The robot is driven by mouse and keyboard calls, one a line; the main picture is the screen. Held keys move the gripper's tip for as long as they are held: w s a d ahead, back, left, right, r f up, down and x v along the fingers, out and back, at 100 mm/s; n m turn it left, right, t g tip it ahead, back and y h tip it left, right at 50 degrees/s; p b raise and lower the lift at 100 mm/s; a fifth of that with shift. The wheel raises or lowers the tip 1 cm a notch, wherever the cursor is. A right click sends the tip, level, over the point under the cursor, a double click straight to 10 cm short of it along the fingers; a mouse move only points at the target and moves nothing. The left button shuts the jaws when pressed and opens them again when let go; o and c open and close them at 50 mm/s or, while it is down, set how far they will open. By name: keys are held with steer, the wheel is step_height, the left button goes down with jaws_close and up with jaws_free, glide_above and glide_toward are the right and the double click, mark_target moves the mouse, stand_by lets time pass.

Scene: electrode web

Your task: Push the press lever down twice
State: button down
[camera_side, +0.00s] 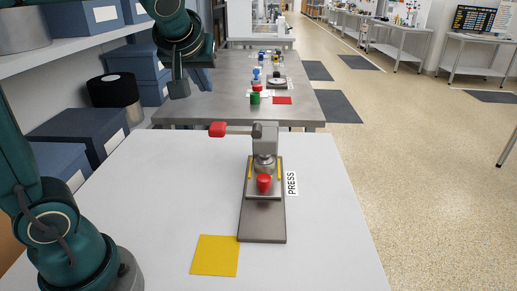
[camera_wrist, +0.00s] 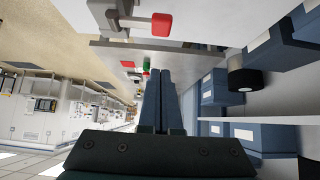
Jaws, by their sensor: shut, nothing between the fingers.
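The grey press (camera_side: 265,215) stands upright on the white table with a "PRESS" label beside it. Its lever (camera_side: 239,129) extends to the left, roughly level, and ends in a red handle (camera_side: 217,130). The red handle also shows at the top of the wrist view (camera_wrist: 161,24). A red piece (camera_side: 264,183) sits on the press bed under the ram. My gripper (camera_side: 179,90) is shut and empty, up and to the left of the red handle and apart from it. Its fingers show side by side in the wrist view (camera_wrist: 164,72).
A yellow square (camera_side: 216,256) lies on the white table (camera_side: 330,235) at the front left of the press. Behind is a grey table (camera_side: 190,108) with several small coloured items. Blue boxes (camera_side: 65,160) and a black roll (camera_side: 113,90) line the left. The right part of the table is clear.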

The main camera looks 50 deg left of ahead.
glide_above(209, 134)
steer(key=w, duration=0.1)
steer(key=f, duration=0.6)
steer(key=shift+w+d, duration=0.1)
steer(key=shift+d, duration=0.3)
steer(key=f, duration=0.3)
steer(key=shift+w+a+f, duration=0.15)
steer(key=shift+w+f, duration=0.05)
steer(key=shift+f, duration=0.5)
steer(key=shift+s+a+f+n+t+h, duration=0.2)
steer(key=shift+f+t+h, duration=0.1)
steer(key=shift+f, duration=0.2)
steer(key=shift+s+a+f+n+t+h, duration=0.1)
steer(key=shift+a+f+n+t+h, duration=0.15)
steer(key=shift+f, duration=0.2)
step_height(209, 134, down, 2)
steer(key=shift+s+d+n+t+h, duration=0.1)
steer(key=shift+n+t+h, duration=0.45)
steer(key=shift+t+h, duration=0.1)
steer(key=shift+f+t+h, duration=0.3)
steer(key=shift+t, duration=0.1)
steer(key=shift+w+d+f, duration=0.1)
steer(key=shift+w+f, duration=0.05)
steer(key=shift+f, duration=0.65)
steer(key=shift+w+d+f, duration=0.1)
steer(key=shift+f, duration=0.8)
